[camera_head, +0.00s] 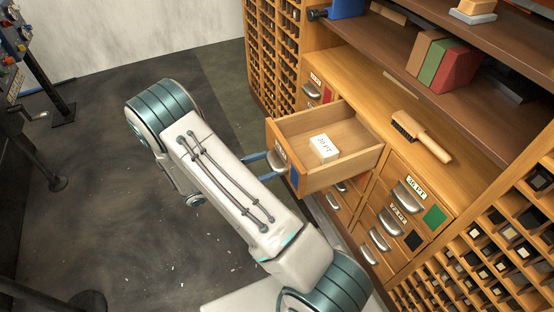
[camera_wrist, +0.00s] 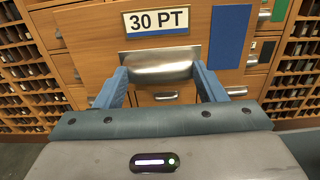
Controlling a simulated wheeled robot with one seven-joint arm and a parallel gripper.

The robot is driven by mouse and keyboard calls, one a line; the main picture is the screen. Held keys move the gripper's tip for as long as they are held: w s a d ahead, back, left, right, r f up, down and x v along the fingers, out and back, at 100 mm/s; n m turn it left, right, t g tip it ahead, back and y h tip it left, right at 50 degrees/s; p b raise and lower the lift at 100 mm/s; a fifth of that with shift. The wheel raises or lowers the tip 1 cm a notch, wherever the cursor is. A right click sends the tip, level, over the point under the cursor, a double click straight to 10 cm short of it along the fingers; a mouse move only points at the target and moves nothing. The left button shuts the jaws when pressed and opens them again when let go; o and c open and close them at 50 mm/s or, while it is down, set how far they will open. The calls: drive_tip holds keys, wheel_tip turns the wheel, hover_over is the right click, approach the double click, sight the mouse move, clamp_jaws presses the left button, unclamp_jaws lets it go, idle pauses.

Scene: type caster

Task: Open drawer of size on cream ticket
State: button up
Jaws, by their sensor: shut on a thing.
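A wooden drawer (camera_head: 352,170) in the cabinet is pulled well out, and its inside shows in the head view. A white block (camera_head: 324,147) with small lettering, hard to read, lies in it. The drawer's front shows in the wrist view with a label (camera_wrist: 157,21) reading "30 PT", a metal cup handle (camera_wrist: 160,67) and a blue patch (camera_wrist: 229,35). My gripper (camera_wrist: 163,84) is at that front with one finger on each side of the handle, shut on it. I cannot make out a cream ticket for certain.
Other drawers with cup handles, such as one labelled "36 PT" (camera_head: 408,192), sit shut at the right. A brush (camera_head: 422,136) lies on the counter. Several books (camera_head: 445,62) stand behind it. Shelves of small compartments (camera_head: 490,255) are at lower right. The floor (camera_head: 90,200) at left is open.

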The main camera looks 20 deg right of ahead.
drive_tip(key=shift+a, duration=0.5)
drive_tip(key=o, duration=1.2)
drive_tip(key=shift+o, duration=0.2)
drive_tip(key=a+p, duration=0.1)
drive_tip(key=a, duration=1.2)
drive_tip(key=shift+a+p, duration=0.3)
drive_tip(key=shift+a, duration=0.1)
